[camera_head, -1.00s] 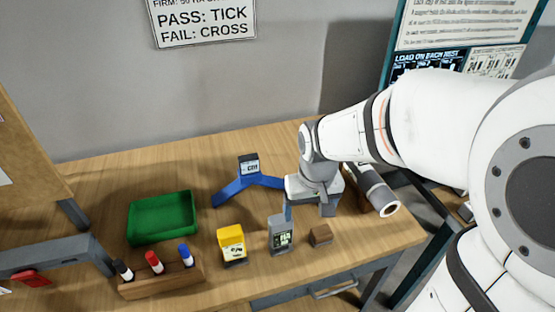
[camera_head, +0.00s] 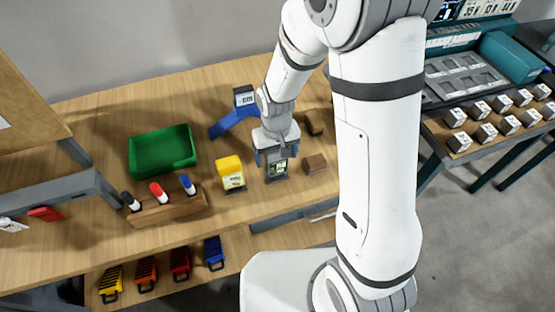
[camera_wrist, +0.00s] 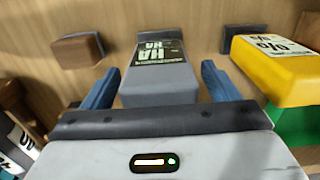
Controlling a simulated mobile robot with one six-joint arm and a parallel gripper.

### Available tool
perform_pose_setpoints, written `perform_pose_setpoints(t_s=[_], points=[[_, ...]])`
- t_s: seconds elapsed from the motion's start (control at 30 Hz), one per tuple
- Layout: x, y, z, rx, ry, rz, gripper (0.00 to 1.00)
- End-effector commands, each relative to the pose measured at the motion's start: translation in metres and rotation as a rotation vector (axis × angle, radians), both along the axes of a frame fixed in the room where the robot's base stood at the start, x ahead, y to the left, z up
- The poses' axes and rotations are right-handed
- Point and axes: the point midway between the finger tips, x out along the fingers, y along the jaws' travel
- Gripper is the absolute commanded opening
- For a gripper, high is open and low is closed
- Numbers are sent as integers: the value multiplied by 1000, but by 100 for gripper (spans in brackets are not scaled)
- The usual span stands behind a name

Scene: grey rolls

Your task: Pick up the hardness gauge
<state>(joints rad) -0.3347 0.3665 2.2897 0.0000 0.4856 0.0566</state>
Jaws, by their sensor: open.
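The hardness gauge, a grey upright block with a dark "HA" display, stands on the bench in the head view (camera_head: 278,170). In the wrist view the gauge (camera_wrist: 160,72) lies between the two blue fingers. My gripper (camera_head: 274,158) is open, right over the gauge, with one finger on each side. In the wrist view the gripper (camera_wrist: 158,80) shows a gap between each fingertip and the gauge's sides. The lower part of the gauge is hidden in the wrist view.
A yellow meter (camera_head: 230,173) stands close to the left of the gauge. A brown block (camera_head: 315,163) lies close to its right. A blue stand (camera_head: 232,122) is behind. A green tray (camera_head: 162,152) and a marker rack (camera_head: 168,208) are farther left.

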Motion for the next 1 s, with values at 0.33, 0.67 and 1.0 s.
perform_pose_setpoints(t_s=[0.33,0.67,1.0], points=[[0,0,-13,0,0,0,82],[0,0,-12,0,0,1,59],[0,0,-12,0,0,1,31]])
